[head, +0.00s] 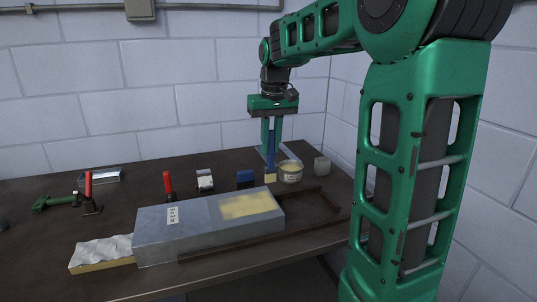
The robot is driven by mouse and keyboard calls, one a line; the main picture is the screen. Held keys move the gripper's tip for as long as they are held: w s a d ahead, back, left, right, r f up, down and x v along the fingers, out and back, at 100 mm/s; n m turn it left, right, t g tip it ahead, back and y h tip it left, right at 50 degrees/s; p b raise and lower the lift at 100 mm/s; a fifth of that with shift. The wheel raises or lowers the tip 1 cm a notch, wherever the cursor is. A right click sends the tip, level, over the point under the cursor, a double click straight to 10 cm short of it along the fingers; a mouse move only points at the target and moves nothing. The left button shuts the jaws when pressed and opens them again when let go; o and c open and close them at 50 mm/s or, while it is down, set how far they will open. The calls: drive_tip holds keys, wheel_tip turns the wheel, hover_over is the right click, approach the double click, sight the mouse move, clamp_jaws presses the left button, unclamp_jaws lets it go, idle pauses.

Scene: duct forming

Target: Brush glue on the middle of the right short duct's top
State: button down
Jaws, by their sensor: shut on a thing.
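My gripper (271,148) points straight down over the back of the table, shut on an upright brush with a blue handle (271,158) and pale yellow bristles (270,177). The bristles hang just left of the glue jar (291,173); I cannot tell whether they touch it or the table. The right short duct (270,231) is a grey box in front of the gripper. A pale yellow patch (247,205) covers the middle of its top. A grey duct section (165,243) with a white label adjoins it on the left.
A crumpled silvery sheet on a yellow slab (102,252) lies at the left end. Red-handled tools (168,187), a white-and-black block (205,181), a blue block (245,178) and a clear cup (322,166) stand behind. A brown frame (325,197) lies right of the ducts.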

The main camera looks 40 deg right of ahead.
sight(271, 130)
drive_tip(key=shift+r, duration=1.8)
